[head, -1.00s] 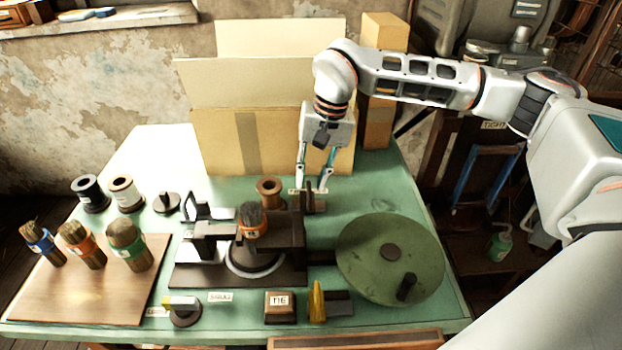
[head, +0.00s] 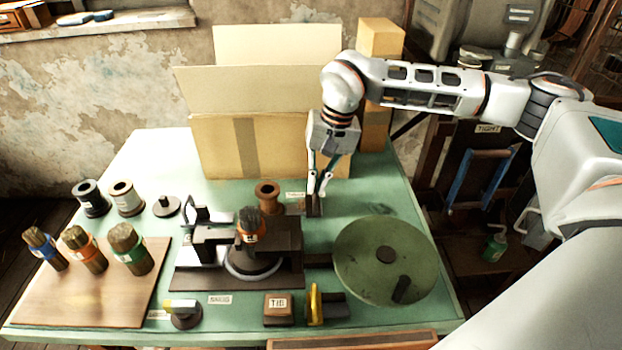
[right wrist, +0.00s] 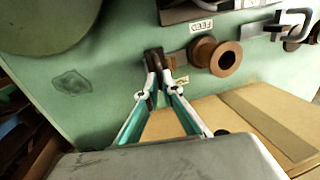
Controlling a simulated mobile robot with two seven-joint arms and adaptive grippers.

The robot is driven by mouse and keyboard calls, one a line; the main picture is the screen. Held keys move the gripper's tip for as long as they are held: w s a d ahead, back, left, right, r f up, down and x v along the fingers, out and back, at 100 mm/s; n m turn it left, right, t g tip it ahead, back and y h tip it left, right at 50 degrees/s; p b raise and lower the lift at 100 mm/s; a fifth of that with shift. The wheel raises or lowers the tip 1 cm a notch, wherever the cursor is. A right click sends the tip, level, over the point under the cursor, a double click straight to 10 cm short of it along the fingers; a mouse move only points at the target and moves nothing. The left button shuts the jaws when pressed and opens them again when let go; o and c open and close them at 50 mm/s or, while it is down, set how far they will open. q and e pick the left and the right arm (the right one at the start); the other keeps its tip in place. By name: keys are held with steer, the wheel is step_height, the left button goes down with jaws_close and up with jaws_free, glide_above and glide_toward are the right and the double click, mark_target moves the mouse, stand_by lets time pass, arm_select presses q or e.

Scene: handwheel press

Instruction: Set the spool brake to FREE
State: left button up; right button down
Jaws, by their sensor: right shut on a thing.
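The spool brake appears to be a small dark brown lever (head: 314,207) on the bench, right of the brown spool (head: 267,196). My right gripper (head: 319,192) reaches down from above and is shut on this lever. In the right wrist view the two fingertips (right wrist: 160,82) close around the dark lever (right wrist: 153,56), beside the spool (right wrist: 215,56). The lever's exact setting is partly hidden by the fingers. My left gripper is not in view.
The press (head: 250,250) with a brush stands left of the lever. A green handwheel disc (head: 388,262) lies at the front right. A cardboard box (head: 225,150) stands close behind the gripper. Brushes stand on a wooden board (head: 60,300) at left.

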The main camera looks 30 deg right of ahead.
steer(key=c, duration=2.2)
jaws_free()
steer(key=shift+s+d+f, duration=0.2)
steer(key=shift+f, duration=0.05)
steer(key=shift+o, duration=0.2)
steer(key=shift+r, duration=0.15)
steer(key=shift+w+r+p, duration=0.1)
steer(key=shift+r+p, duration=0.3)
steer(key=shift+r, duration=0.1)
arm_select(q)
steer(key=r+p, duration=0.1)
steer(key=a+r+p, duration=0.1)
steer(key=p, duration=0.1)
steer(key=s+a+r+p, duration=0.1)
steer(key=p, duration=0.1)
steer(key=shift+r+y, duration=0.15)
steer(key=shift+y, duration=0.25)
arm_select(e)
steer(key=v, duration=0.8)
